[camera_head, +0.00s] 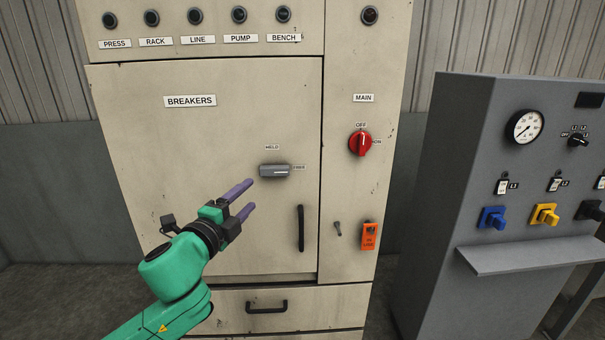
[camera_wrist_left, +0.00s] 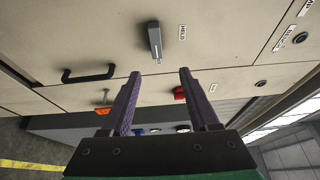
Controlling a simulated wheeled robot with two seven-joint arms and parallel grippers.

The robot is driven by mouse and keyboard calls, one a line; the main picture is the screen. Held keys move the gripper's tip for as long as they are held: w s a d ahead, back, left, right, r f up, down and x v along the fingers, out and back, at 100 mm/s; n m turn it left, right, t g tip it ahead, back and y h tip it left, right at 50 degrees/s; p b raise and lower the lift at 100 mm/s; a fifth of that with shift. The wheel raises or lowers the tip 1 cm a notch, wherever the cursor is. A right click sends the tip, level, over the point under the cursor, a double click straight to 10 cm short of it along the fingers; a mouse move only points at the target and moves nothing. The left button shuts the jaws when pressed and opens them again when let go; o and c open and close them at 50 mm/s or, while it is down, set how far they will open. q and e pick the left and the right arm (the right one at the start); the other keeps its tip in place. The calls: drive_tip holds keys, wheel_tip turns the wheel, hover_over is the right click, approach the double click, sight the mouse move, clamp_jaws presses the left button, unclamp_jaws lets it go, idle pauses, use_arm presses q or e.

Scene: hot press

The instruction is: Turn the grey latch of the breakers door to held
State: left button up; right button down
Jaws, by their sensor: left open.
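The breakers door (camera_head: 200,140) is shut on the beige cabinet. Its grey latch (camera_head: 275,171) lies horizontal, and its white mark is at the right end, toward the label at its right, which seems to read FREE. The HELD label (camera_head: 272,147) is above the latch. My left gripper (camera_head: 253,195) is open and empty, to the lower left of the latch and apart from it. In the left wrist view the latch (camera_wrist_left: 154,38) shows ahead of the open fingers (camera_wrist_left: 160,73), with nothing between them. My right gripper is not in view.
A black door handle (camera_head: 301,228) stands below and right of the latch. Right of the door are the red main switch (camera_head: 360,144) and an orange tag (camera_head: 370,236). A grey console (camera_head: 465,160) with a protruding shelf (camera_head: 530,255) stands at the right.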

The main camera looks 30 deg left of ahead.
use_arm(q)
approach(272, 173)
drive_tip(key=x, duration=0.8)
drive_tip(key=shift+w+r, duration=0.15)
drive_tip(key=shift+w, duration=0.15)
drive_tip(key=shift+w+a, duration=0.2)
drive_tip(key=shift+w, duration=0.2)
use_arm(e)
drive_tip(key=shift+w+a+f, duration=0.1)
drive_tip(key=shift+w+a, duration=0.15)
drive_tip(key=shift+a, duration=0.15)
use_arm(q)
drive_tip(key=shift+c, duration=0.3)
clamp_jaws()
